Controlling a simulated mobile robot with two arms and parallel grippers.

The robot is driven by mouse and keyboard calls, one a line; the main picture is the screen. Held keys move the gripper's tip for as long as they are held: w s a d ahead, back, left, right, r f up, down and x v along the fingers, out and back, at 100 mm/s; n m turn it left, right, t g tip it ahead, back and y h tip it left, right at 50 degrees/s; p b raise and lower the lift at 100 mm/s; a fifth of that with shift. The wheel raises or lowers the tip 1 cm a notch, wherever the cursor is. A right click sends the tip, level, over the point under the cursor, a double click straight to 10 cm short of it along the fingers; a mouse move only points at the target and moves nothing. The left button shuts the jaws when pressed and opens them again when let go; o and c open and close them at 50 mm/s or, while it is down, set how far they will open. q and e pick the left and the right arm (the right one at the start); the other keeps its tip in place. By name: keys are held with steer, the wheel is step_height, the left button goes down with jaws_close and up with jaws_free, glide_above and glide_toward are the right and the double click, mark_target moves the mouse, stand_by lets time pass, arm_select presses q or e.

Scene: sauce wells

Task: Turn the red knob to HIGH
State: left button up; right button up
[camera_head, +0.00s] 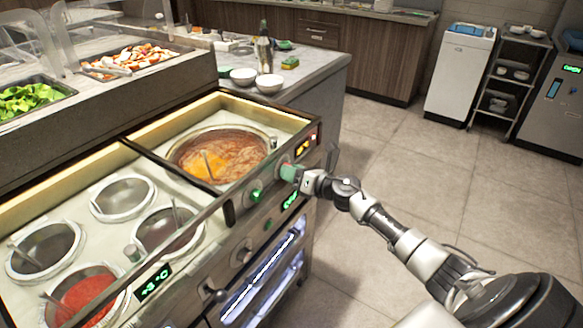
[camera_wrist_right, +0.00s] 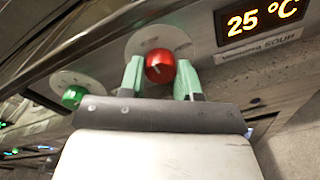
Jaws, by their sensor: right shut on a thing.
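The red knob (camera_wrist_right: 159,65) shows in the right wrist view, on a round silvery dial plate (camera_wrist_right: 182,42) on the front panel. The green fingers of my right gripper (camera_wrist_right: 160,76) stand on either side of it and are shut on it. A small white mark shows on the knob; the dial's lettering is too small to read. In the head view my right gripper (camera_head: 290,172) is at the panel in front of the soup well (camera_head: 222,152), and its fingers hide the red knob there. My left gripper is not in view.
A green knob (camera_wrist_right: 75,96) sits beside the red one; it also shows in the head view (camera_head: 256,194). A display (camera_wrist_right: 262,18) reads 25 °C, above a soup label. Several sauce wells, one with red sauce (camera_head: 82,296), lie at the left. The floor (camera_head: 400,165) at right is clear.

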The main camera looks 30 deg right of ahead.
steer(key=shift+r+m+y+p, duration=0.1)
steer(key=shift+m+y+p, duration=0.25)
steer(key=shift+m+p, duration=2.4)
steer(key=shift+r+m+y+p, duration=0.1)
steer(key=shift+m+y+p, duration=0.25)
steer(key=shift+m, duration=4.8)
steer(key=shift+f, duration=0.1)
steer(key=o, duration=0.7)
steer(key=shift+c, duration=0.2)
steer(key=v, duration=1)
steer(key=shift+s+d, duration=0.2)
steer(key=shift+s, duration=0.15)
